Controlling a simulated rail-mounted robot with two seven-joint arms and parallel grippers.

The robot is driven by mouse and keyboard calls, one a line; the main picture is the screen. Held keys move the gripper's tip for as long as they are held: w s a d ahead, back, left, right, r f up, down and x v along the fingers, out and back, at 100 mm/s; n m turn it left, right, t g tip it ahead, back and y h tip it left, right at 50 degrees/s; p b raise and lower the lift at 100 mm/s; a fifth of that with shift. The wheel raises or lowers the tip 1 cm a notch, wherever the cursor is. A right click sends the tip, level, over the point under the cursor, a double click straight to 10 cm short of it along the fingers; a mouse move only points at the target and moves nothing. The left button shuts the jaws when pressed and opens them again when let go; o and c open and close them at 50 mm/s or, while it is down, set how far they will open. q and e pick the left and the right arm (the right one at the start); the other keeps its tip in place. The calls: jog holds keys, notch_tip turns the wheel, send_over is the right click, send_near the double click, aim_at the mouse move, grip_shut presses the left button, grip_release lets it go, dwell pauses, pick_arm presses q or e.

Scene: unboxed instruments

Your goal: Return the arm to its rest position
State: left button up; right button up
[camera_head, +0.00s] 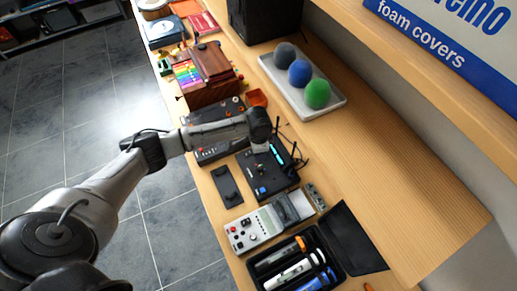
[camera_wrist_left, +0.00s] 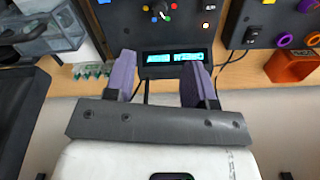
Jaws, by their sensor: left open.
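My left arm comes in from the left in the head view and reaches over the wooden table. Its wrist is above the black device with a lit cyan display (camera_head: 262,181); the fingers are not clearly seen there. In the left wrist view my left gripper (camera_wrist_left: 159,66) is open, with two purple-grey fingers apart and nothing between them. Beyond the fingertips is the black device's lit display (camera_wrist_left: 174,57), with cables running beside it. I cannot tell whether the fingers touch the device. My right gripper is in neither view.
A white tray (camera_head: 333,104) holds grey, blue and green foam balls. Below the arm stand a grey instrument (camera_head: 254,231) and an open black case (camera_head: 364,245) of pen-like tools. A brown wooden box (camera_head: 209,94) and an orange cup (camera_head: 256,97) stand beyond. The table's right part is clear.

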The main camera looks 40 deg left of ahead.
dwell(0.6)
pick_arm(q)
jog(key=s+d+t+h+p, duration=0.2)
jog(key=s+d+p, duration=0.1)
jog(key=s+d, duration=1.05)
jog(key=s+a+r+n+y+p, duration=0.1)
jog(key=s+a+r+n, duration=0.1)
jog(key=s+r, duration=0.2)
jog(key=s+a+r+n+t+p, duration=0.1)
jog(key=s+r+n, duration=0.2)
jog(key=s, duration=0.8)
jog(key=shift+s+a+r+t+y+p, duration=0.15)
jog(key=shift+a+r+t+y+p, duration=0.15)
jog(key=shift+a+r+y, duration=0.1)
